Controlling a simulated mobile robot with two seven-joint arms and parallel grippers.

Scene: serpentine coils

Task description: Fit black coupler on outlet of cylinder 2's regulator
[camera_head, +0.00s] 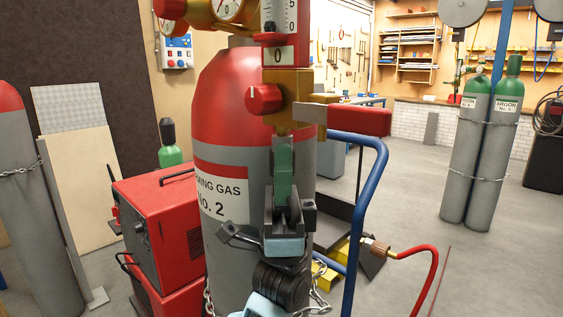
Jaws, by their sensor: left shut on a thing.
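Cylinder 2 (240,100), grey with a red shoulder and a label reading No. 2, stands in the centre. Its brass regulator (288,83) carries gauges, a flow tube and a red knob. My left gripper (283,205) comes up from the bottom centre, shut on a narrow green piece (284,160) with a dark lower end. The piece is upright, its top right below the brass outlet (284,128); I cannot tell whether they touch. I cannot make out a clearly black coupler; the jaws hide the lower end. My right gripper is not in view.
A blue cart handle (372,180) and a red hose (425,257) with a brass fitting (374,248) are on the right. A red welder (158,235) is on the left. Argon cylinders (478,150) stand further back.

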